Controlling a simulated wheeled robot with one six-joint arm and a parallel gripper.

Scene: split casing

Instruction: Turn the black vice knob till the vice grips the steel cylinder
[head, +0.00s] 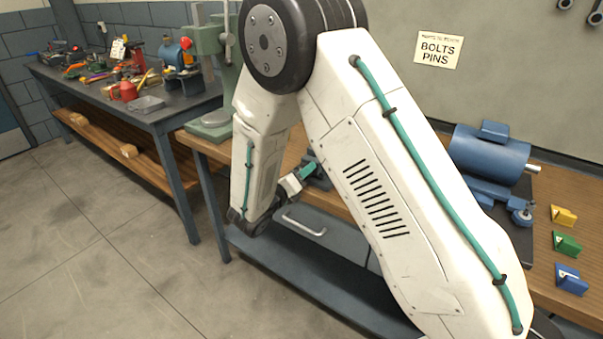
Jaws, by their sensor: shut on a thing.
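My gripper (304,173) shows small in the middle of the head view, at the front edge of the wooden bench, partly behind my own arm. It reaches up and right to a dark vice (319,181) and is shut at its near side, where the knob would be. The black knob itself is too small and covered to make out. The steel cylinder cannot be seen. My upper arm hides the bench right of the vice, so I cannot tell how far the vice jaws are closed.
On the bench (542,261) stand a blue motor (487,153) and yellow (564,216), green (567,244) and blue (570,279) blocks at right. A green drill press (213,120) stands left of the vice. A drawer handle (304,224) lies below. The floor at left is clear.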

